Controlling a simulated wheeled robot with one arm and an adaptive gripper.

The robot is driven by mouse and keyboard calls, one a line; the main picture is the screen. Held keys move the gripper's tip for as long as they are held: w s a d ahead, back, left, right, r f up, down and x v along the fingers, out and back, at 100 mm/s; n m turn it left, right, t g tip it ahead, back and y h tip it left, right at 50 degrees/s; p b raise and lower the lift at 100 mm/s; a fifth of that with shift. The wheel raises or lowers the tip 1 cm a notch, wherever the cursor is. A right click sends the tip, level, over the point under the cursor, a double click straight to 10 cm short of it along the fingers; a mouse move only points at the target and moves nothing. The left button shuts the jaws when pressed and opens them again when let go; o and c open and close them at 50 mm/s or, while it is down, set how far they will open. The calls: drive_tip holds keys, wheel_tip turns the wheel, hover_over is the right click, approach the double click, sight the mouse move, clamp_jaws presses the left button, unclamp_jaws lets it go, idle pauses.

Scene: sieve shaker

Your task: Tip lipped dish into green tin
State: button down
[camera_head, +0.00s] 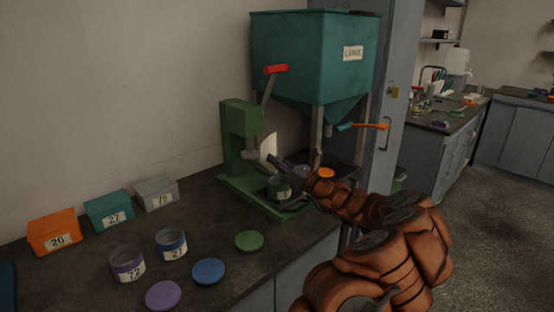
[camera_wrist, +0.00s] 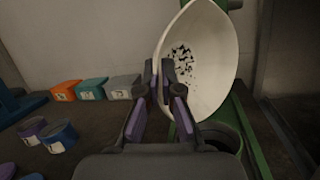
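The lipped dish (camera_wrist: 215,75) is white. It stands steeply tilted in the wrist view with dark grains on its inner face, and shows as a pale sliver (camera_head: 268,146) in the head view. My gripper (camera_wrist: 167,75) is shut on the dish's near edge, its purple-padded fingers meeting there. The green tin (camera_head: 279,189), open and labelled, stands on the base of the green stand, just below my gripper. Its dark opening (camera_wrist: 222,139) shows below the dish in the wrist view, partly hidden by my gripper.
The green stand (camera_head: 241,140) with a red-handled lever (camera_head: 276,69) rises close behind the dish. A teal hopper (camera_head: 312,60) is above right. Labelled boxes (camera_head: 109,209), open purple (camera_head: 127,264) and blue tins (camera_head: 171,244), and loose lids (camera_head: 208,271) occupy the bench's left.

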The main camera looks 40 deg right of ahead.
drive_tip(key=shift+w+a+r+n+g+p, duration=0.25)
drive_tip(key=shift+r+n+g+p, duration=0.25)
drive_tip(key=shift+p, duration=0.35)
drive_tip(key=w+a+n+g+p, duration=0.1)
drive_tip(key=n+g+p, duration=0.1)
drive_tip(key=p, duration=0.1)
drive_tip(key=shift+w+a+f+g, duration=0.1)
drive_tip(key=shift+w+a+g, duration=0.1)
drive_tip(key=shift+g, duration=0.2)
